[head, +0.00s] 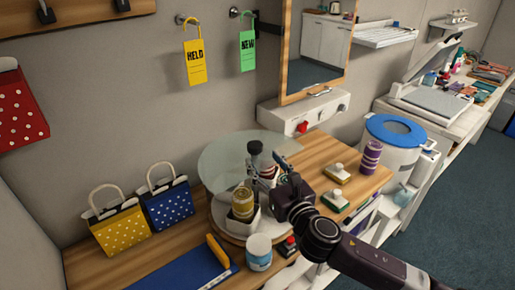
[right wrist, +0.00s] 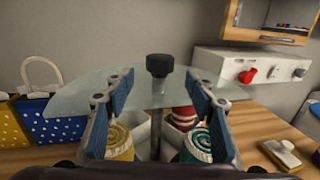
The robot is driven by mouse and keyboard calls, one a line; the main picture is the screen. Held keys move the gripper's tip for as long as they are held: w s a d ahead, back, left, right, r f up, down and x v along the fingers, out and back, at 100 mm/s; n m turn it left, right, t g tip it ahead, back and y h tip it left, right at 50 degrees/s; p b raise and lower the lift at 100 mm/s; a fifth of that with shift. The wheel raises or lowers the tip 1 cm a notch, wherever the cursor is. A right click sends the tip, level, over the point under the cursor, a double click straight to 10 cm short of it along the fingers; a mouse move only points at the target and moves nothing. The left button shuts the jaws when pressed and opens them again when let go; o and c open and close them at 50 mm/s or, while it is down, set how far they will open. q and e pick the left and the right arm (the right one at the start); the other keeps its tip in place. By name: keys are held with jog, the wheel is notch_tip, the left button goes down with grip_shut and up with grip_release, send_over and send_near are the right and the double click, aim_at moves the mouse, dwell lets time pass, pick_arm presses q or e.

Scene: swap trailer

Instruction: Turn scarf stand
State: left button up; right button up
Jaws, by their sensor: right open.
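The scarf stand has a round base (head: 228,228), white dividers, a clear glass pane (head: 222,160) and a central post with a black knob (head: 255,148). A rolled yellow scarf (head: 243,205) sits in its front compartment. The right wrist view also shows a green scarf (right wrist: 197,145) and a red-and-white scarf (right wrist: 183,117). My right gripper (head: 270,172) is open at the stand. In the right wrist view, its blue-padded fingers (right wrist: 160,88) stand left and right of the knob (right wrist: 160,66) and post, with gaps visible. My left gripper is not in view.
Yellow (head: 120,230) and blue (head: 168,205) dotted bags stand left. A blue mat (head: 180,274), a white-and-blue jar (head: 259,252) and a dark stamp (head: 288,247) lie in front. Two brushes (head: 336,174) and a purple roll (head: 371,156) are right. HELD (head: 195,62) and NEW (head: 247,50) tags hang behind.

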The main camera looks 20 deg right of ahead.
aim_at(258, 153)
jog(key=shift+w+a+p, duration=0.2)
jog(key=shift+w+p, duration=0.15)
jog(key=shift+w, duration=1.4)
jog(key=shift+w+a+p, duration=0.2)
jog(key=shift+w+p, duration=0.15)
jog(key=shift+w, duration=1.35)
jog(key=shift+c, duration=0.3)
grip_shut()
